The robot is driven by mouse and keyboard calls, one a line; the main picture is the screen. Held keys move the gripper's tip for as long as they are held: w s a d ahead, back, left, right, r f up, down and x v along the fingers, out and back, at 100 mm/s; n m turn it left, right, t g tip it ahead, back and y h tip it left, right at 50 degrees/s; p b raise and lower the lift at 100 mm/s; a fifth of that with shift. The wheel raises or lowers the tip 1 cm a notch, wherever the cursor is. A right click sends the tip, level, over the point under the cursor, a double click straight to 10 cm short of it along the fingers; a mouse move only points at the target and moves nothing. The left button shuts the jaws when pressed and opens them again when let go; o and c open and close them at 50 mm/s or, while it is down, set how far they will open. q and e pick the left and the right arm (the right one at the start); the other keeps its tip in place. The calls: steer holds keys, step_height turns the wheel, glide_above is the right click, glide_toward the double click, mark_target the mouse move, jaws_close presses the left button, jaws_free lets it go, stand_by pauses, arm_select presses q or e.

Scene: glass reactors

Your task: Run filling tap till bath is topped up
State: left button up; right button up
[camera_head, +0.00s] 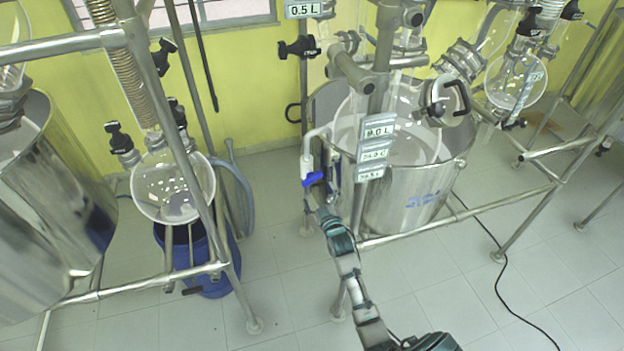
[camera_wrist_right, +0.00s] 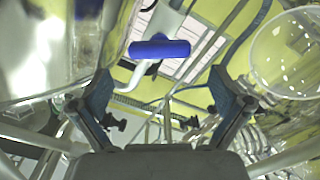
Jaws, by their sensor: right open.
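The filling tap is a white bent pipe (camera_head: 309,150) with a blue lever handle (camera_head: 313,179), at the left side of the steel bath (camera_head: 405,205). The bath is a round metal vessel with a glass reactor flask (camera_head: 400,125) sitting in it. My right gripper (camera_head: 314,198) is just below the blue lever. In the wrist view the lever (camera_wrist_right: 160,49) shows ahead of the open fingers of the right gripper (camera_wrist_right: 165,95), with nothing between them. The water level in the bath cannot be made out. My left gripper is not in view.
Metal frame bars (camera_head: 460,225) run in front of and around the bath. A blue bucket (camera_head: 200,260) stands at left below a round glass flask (camera_head: 172,188). Another steel vessel (camera_head: 45,215) is at far left. A black cable lies on the tiled floor at right.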

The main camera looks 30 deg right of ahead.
mark_target(313, 182)
steer(key=x, duration=0.7)
steer(key=shift+w, duration=0.25)
steer(key=c, duration=0.9)
